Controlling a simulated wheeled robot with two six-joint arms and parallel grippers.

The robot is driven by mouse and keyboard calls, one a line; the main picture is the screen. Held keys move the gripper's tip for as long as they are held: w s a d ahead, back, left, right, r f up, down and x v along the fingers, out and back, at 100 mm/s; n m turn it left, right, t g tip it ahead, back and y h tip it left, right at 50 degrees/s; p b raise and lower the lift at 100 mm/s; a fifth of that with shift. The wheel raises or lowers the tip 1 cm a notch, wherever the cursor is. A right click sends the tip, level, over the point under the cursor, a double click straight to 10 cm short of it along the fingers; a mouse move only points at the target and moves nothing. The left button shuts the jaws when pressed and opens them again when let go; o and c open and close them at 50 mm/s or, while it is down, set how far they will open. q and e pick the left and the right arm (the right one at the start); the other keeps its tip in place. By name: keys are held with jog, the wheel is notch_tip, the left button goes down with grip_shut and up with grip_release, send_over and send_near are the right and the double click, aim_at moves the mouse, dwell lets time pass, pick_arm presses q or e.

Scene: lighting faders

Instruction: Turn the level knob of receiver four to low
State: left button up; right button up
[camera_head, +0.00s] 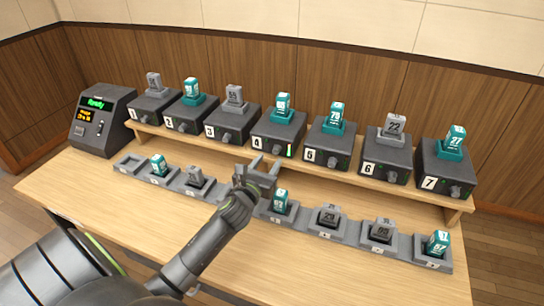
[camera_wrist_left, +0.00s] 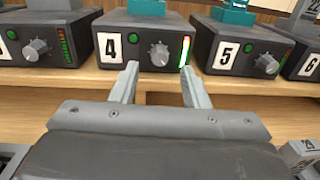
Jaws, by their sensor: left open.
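Receiver four (camera_head: 278,133) is a dark box on the raised shelf with a white "4" label and a teal pack on top. My left gripper (camera_head: 267,166) is open and empty in front of receiver four. In the left wrist view, the fingers of my left gripper (camera_wrist_left: 158,85) stand apart, below and either side of the knob, and do not touch it. My right gripper is not in view.
Receiver three (camera_head: 230,122) and receiver five (camera_head: 328,148) flank receiver four closely. Several charging cradles (camera_head: 325,221) with packs stand in a row on the lower desk. A control box with a lit screen (camera_head: 98,108) stands at the left end. The desk front (camera_head: 310,270) is clear.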

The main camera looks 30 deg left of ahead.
aim_at(275, 152)
pick_arm(q)
jog(key=w, duration=0.2)
jog(key=shift+w+a, duration=0.2)
jog(key=shift+w, duration=0.1)
jog(key=shift+w+a, duration=0.1)
jog(key=shift+w, duration=0.35)
grip_shut()
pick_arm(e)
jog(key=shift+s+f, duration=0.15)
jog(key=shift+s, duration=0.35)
